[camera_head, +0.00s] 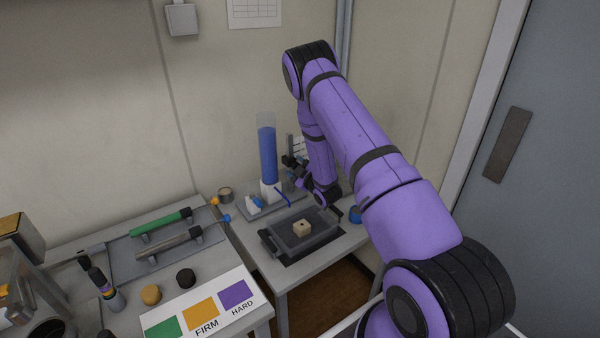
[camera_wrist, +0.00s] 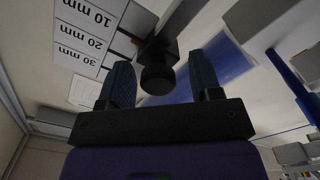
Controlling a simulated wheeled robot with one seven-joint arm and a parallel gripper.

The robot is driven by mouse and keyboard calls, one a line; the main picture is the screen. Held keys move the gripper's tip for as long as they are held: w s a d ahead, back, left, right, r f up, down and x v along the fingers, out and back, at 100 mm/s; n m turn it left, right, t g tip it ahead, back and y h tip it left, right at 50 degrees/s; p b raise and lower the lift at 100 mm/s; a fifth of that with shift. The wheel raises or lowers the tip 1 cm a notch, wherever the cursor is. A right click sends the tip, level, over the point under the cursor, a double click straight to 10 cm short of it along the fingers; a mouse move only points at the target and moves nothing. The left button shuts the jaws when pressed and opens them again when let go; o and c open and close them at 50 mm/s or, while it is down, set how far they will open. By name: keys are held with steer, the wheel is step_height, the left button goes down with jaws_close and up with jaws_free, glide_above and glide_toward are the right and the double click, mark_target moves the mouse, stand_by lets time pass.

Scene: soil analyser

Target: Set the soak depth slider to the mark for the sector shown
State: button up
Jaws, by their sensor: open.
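The soak depth slider's black knob (camera_wrist: 157,78) is between my gripper's (camera_wrist: 160,72) two blue fingers in the wrist view. The fingers are open, with a gap on each side of the knob. The white scale plate (camera_wrist: 80,38) beside it reads 10 mm, 20 mm and 30 mm; I cannot tell exactly which mark the knob is level with. In the head view my gripper (camera_head: 296,166) is beside the tall blue-filled cylinder (camera_head: 267,155), and the scale plate (camera_head: 297,144) is partly hidden behind it. A card (camera_head: 200,311) shows green, orange and purple patches, with FIRM and HARD readable.
A dark tray (camera_head: 272,243) with a beige block (camera_head: 302,227) stands in front of the cylinder. The left bench holds a green bar (camera_head: 160,223), a grey bar (camera_head: 168,243) and small round knobs (camera_head: 186,277). A wall is close behind the cylinder.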

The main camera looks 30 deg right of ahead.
step_height(320, 180, up, 4)
steer(key=shift+f, duration=0.25)
steer(key=s+a, duration=0.2)
steer(key=s, duration=0.5)
steer(key=s+a+r, duration=0.1)
steer(key=s+a, duration=0.1)
steer(key=s, duration=0.6)
steer(key=shift+s+a, duration=0.2)
steer(key=shift+a, duration=0.05)
steer(key=shift+r, duration=0.1)
